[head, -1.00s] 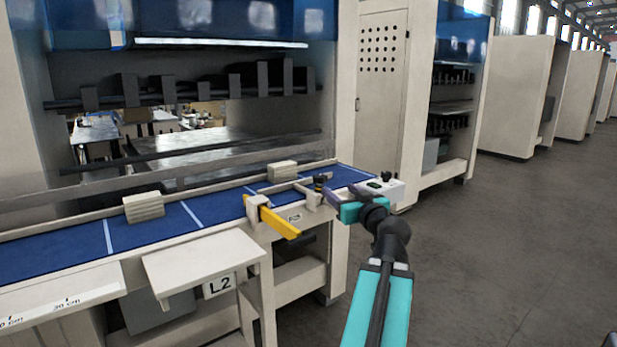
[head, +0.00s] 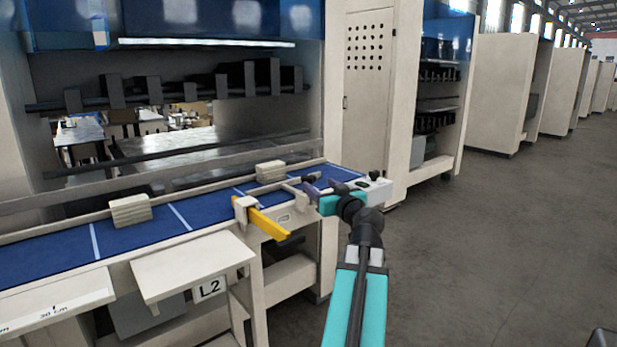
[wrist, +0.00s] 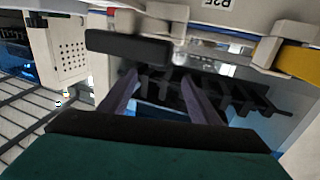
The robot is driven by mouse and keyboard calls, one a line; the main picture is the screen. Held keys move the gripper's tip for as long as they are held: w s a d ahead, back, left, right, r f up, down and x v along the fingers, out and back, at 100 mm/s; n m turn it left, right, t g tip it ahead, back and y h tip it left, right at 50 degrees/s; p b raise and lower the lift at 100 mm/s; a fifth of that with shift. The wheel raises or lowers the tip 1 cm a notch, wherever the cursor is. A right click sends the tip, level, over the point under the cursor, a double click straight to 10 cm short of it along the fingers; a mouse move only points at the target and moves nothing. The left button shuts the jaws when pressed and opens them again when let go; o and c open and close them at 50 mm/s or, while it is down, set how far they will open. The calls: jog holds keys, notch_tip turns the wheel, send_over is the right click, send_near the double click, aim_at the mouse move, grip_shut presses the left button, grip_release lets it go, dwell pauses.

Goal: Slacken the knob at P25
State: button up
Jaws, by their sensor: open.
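The black knob (head: 311,178) sits on a pale clamp at the front rail of the blue belt, near its right end. In the wrist view, which is upside down, the knob (wrist: 128,46) is a dark bar just above my fingertips in the picture. The P25 plate (head: 284,218) is on the rail below; its label (wrist: 215,2) is cut by the top edge of the wrist view. My gripper (head: 316,193) is open beside the knob, its purple fingers (wrist: 152,76) apart with nothing held. Whether a finger touches the knob I cannot tell.
A yellow lever (head: 268,225) juts from the rail left of the knob; it also shows in the wrist view (wrist: 300,62). A white control box (head: 377,190) stands right of my gripper. A pale block (head: 270,171) lies behind.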

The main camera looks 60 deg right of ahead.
aim_at(309, 177)
jog(key=shift+p+x, duration=0.75)
jog(key=shift+x, duration=3.75)
jog(key=c, duration=1.1)
jog(key=shift+o, duration=0.2)
jog(key=shift+a+m+g+h, duration=0.1)
jog(key=shift+m+g+h, duration=0.3)
jog(key=shift+h, duration=0.1)
jog(key=shift+h+p, duration=0.3)
jog(key=shift+p, duration=0.15)
jog(key=shift+r+m+g+h+p, duration=0.1)
jog(key=shift+m+g+h+p, duration=0.55)
jog(key=shift+p, duration=0.3)
jog(key=shift+m+g+h+p, duration=0.45)
jog(key=shift+m+g+p, duration=0.15)
jog(key=shift+p, duration=0.3)
